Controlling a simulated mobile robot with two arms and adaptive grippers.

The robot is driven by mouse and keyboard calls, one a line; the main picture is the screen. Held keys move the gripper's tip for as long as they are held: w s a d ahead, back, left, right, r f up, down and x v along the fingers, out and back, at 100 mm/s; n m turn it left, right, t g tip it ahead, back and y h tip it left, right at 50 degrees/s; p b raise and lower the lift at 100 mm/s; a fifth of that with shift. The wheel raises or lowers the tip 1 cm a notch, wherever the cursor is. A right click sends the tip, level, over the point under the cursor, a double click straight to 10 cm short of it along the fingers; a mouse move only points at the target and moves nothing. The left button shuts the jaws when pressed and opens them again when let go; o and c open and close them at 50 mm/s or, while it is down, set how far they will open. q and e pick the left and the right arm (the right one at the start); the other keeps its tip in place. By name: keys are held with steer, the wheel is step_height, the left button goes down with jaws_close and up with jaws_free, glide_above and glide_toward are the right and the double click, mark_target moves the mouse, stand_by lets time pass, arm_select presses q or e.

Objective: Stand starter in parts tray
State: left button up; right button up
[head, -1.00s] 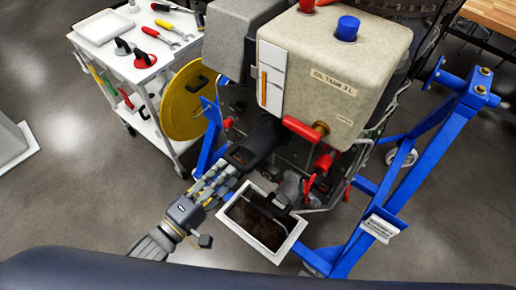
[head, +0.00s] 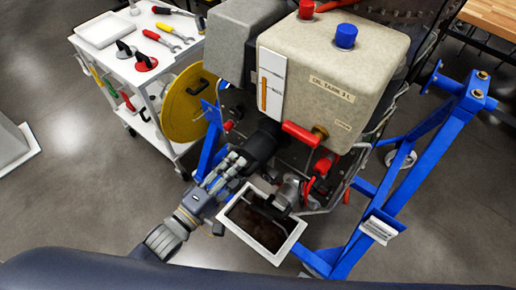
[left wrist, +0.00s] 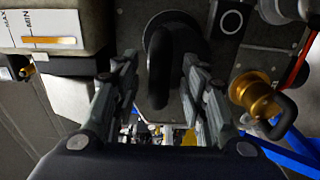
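A black cylindrical part, apparently the starter (head: 262,142), is on the lower front of the engine. In the left wrist view a black curved handle (left wrist: 158,75) stands out from a round black face. My left gripper (head: 240,160) is close to this part. In the left wrist view its fingers (left wrist: 162,70) are spread on either side of the handle, with gaps visible. A white-rimmed tray with a dark floor (head: 289,246), apparently the parts tray, is below and right of the gripper. Pipework hides part of its inside. My right gripper is not in view.
A beige oil tank (head: 330,75) sits above the gripper. A red handle (head: 302,134) and a brass fitting (left wrist: 252,92) are close by. The blue stand (head: 425,165) flanks the tray. A white tool cart (head: 110,50) with a yellow disc (head: 185,105) is left.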

arm_select(q)
steer(key=shift+r, duration=0.1)
stand_by(0.3)
steer(key=shift+c, duration=0.2)
jaws_close()
steer(key=shift+w+r+p, duration=0.1)
steer(key=shift+r+p, duration=0.2)
steer(key=shift+r, duration=0.05)
